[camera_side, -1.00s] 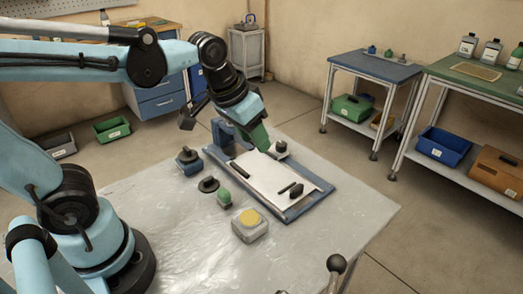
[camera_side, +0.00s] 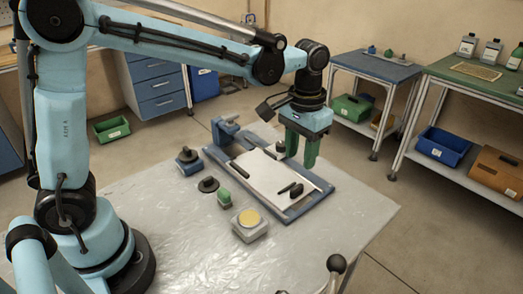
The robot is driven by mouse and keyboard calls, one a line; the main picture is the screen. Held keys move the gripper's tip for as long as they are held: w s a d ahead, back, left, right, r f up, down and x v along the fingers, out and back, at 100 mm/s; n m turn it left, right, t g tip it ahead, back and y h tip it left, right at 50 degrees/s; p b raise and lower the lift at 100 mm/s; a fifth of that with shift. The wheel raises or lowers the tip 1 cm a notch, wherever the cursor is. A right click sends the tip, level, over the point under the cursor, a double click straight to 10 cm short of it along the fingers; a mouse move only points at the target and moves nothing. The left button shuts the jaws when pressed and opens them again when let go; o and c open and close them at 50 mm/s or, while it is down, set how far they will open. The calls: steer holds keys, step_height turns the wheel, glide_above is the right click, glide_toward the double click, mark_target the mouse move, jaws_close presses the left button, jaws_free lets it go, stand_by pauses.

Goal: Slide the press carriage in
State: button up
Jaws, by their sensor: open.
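The press (camera_side: 290,215) is a low blue-grey frame on the covered table, with a blue upright block (camera_side: 225,131) at its far left end. A flat white bed or sheet (camera_side: 262,173), which may be the carriage, lies on it. A small dark knob (camera_side: 280,147) stands at the far edge of the bed, partly hidden by a finger. My gripper (camera_side: 301,157) has green fingers pointing down at the bed's far right side. It is open, with nothing visible between the fingers. I cannot tell whether a finger touches the knob or the bed.
A dark bar (camera_side: 240,171) and a black handled piece (camera_side: 292,189) lie on the bed. The table's front left is clear.

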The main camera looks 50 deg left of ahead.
mark_target(297, 187)
step_height(297, 187, down, 10)
steer(key=shift+r, duration=0.25)
stand_by(0.3)
jaws_close()
